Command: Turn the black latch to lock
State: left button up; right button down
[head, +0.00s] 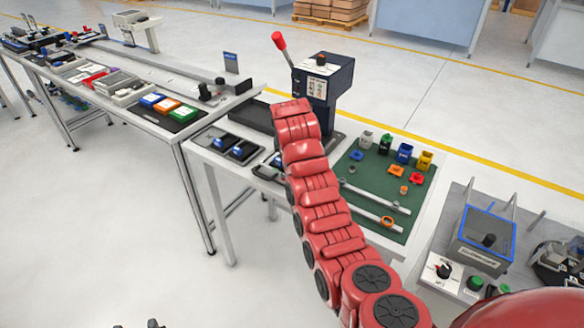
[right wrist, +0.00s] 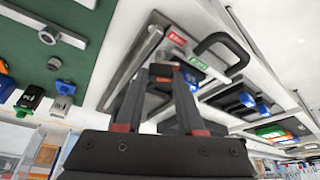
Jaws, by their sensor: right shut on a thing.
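In the right wrist view, my right gripper (right wrist: 165,72) is shut on the black latch (right wrist: 160,74), a small dark piece between its fingertips. The latch sits at a pale metal fixture (right wrist: 150,48) with a red label (right wrist: 178,39) and a green label (right wrist: 197,62). The latch's exact angle is hard to tell, since the fingers cover much of it. In the head view, my red right arm reaches up the bench and hides the right gripper and the latch. Small dark tips at the bottom edge look like my left gripper (head: 150,324), mostly cut off.
A black handle (right wrist: 226,47) stands beside the fixture. A dark blue machine with a red-knobbed lever (head: 325,80) stands behind my arm. A green mat (head: 375,180) with caps and rods lies to the right. Blue-black trays (head: 232,147) lie left.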

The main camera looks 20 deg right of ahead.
jog(key=m+h+b, duration=0.1)
jog(key=m+b, duration=0.2)
jog(key=shift+a+f+g, duration=0.1)
jog(key=shift+f+g, duration=0.1)
jog(key=shift+g, duration=0.2)
jog(key=shift+w+r+m+h+b, duration=0.15)
jog(key=shift+m+h+b, duration=0.2)
jog(key=shift+m, duration=0.45)
jog(key=shift+m+g, duration=0.3)
jog(key=shift+m, duration=0.2)
jog(key=c, duration=0.5)
grip_release()
jog(key=shift+r, duration=0.15)
